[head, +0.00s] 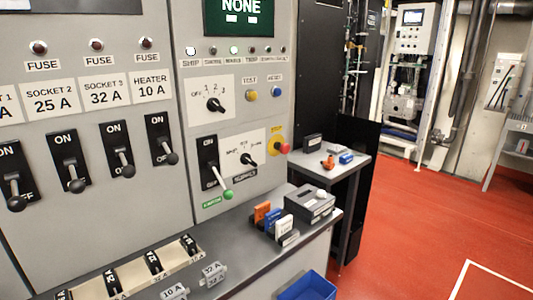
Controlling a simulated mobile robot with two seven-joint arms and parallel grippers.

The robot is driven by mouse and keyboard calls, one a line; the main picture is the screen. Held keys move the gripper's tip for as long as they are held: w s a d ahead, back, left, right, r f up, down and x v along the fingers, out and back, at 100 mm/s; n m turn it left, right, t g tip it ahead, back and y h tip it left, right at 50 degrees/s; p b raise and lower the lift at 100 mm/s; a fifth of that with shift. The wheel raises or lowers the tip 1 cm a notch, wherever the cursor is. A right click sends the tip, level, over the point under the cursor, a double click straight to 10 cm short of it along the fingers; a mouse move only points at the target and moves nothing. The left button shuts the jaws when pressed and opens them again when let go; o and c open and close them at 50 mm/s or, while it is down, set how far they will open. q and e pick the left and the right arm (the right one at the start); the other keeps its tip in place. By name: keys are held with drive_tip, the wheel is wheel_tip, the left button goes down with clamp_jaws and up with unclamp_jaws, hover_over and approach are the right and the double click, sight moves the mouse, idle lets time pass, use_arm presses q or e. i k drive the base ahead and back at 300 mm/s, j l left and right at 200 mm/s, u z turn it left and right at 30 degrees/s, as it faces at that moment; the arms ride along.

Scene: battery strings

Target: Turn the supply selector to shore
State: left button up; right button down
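A small black rotary selector knob (247,159) sits on a white plate on the right part of the grey panel. Its small position lettering and the dark label below it are too small to read surely, and I cannot tell which position it points to. Above it is another black rotary knob (215,104) with an OFF 1 2 3 scale. A black breaker with a green-tipped lever (227,195) is just left of the lower selector, its lever down. A yellow-backed red knob (282,148) is to its right. Neither of my grippers is in view.
Breaker levers (76,186) stick out along the left panel. The grey ledge (238,258) below carries fuses and a dark grey box (310,202). A small side table (350,158) and a blue bin (305,288) stand near. The red floor (430,220) at right is open.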

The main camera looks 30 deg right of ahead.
sight(245, 158)
drive_tip(key=i+l+u, duration=0.1)
drive_tip(key=l, duration=0.6)
drive_tip(key=i+l+u, duration=0.1)
drive_tip(key=l, duration=0.6)
drive_tip(key=l+u, duration=0.1)
drive_tip(key=l, duration=0.6)
drive_tip(key=i, duration=0.1)
